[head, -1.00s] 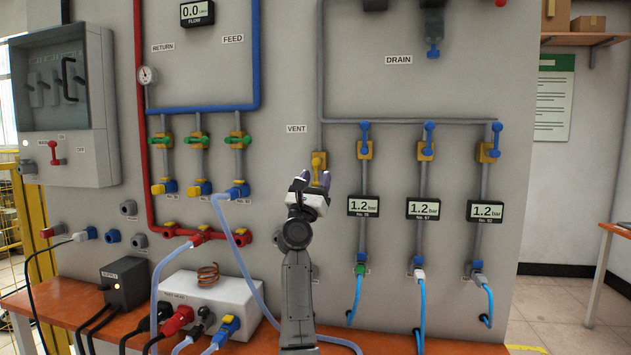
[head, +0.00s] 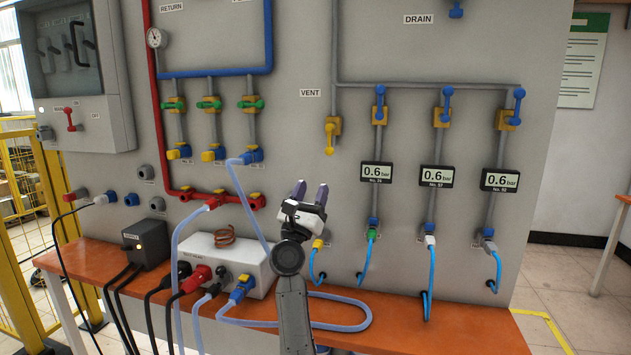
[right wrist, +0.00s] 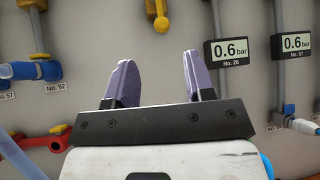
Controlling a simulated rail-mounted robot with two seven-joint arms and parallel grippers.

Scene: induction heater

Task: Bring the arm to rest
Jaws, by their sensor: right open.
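My right gripper (head: 309,193) is in front of the grey panel, below the yellow vent valve (head: 330,138), and touches nothing that I can see. In the right wrist view its two purple-grey fingers (right wrist: 159,82) stand apart with nothing between them. The vent valve's yellow handle points down; its lower end also shows at the top of the right wrist view (right wrist: 161,20). My left gripper is not in view.
The panel carries three pressure displays (head: 376,173) reading 0.6 bar and blue-handled drain valves (head: 445,105). Below stand a white box (head: 195,250) with plugged hoses and a dark supply box (head: 146,243) on the orange bench (head: 430,318). A clear hose (head: 345,298) loops near my arm.

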